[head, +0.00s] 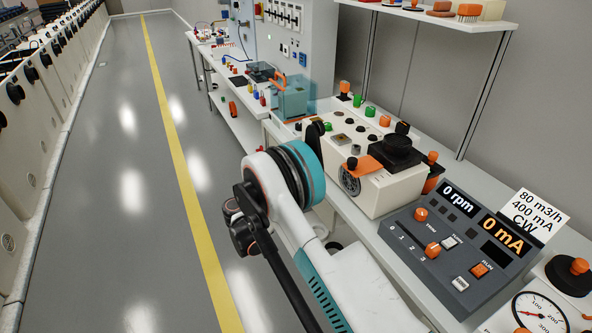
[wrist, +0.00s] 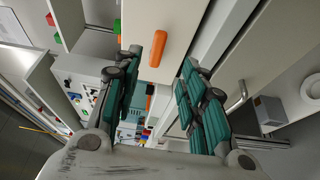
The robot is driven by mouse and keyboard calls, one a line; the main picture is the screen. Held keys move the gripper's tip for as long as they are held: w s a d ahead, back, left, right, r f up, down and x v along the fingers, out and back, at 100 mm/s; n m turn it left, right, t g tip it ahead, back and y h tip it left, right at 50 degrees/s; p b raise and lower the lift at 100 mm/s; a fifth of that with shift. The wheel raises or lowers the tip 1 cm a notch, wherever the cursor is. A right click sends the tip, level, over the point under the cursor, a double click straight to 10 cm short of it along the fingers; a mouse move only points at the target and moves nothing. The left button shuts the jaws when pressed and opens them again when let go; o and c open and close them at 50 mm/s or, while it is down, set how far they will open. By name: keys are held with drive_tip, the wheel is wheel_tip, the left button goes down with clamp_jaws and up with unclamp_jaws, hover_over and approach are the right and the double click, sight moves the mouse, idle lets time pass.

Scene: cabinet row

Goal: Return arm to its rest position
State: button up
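My arm (head: 310,250) reaches up from the bottom of the head view, with a white link, a teal and black joint and a dark bar beside it. It stands over the aisle side of the bench and hides part of the bench front. I cannot make out my gripper in the head view. In the wrist view my gripper (wrist: 160,68) has its two teal-padded fingers spread apart, with no object visibly held. Pale cabinet or bench surfaces and an orange handle-like part (wrist: 179,24) show beyond the fingers.
A grey control panel (head: 455,245) reading 0 rpm and 0 mA sits on the bench at right. A beige device (head: 385,185) stands behind it, near my arm joint. A shelf (head: 450,18) hangs above. The aisle floor (head: 120,200) at left is clear.

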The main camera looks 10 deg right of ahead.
drive_tip(key=shift+s+a, duration=0.1)
idle(0.3)
drive_tip(key=s+d+r+m+g+y, duration=0.25)
drive_tip(key=d+r, duration=0.45)
drive_tip(key=r, duration=0.5)
drive_tip(key=s+d+r+g+y, duration=0.2)
drive_tip(key=s+d+r+y, duration=0.2)
drive_tip(key=s+r, duration=0.55)
drive_tip(key=s+a+f+m+y, duration=0.1)
drive_tip(key=s+m+y, duration=0.4)
drive_tip(key=s, duration=2.7)
drive_tip(key=shift+s+a+f+y, duration=0.25)
drive_tip(key=shift+s+a+y, duration=0.25)
drive_tip(key=shift+y, duration=0.65)
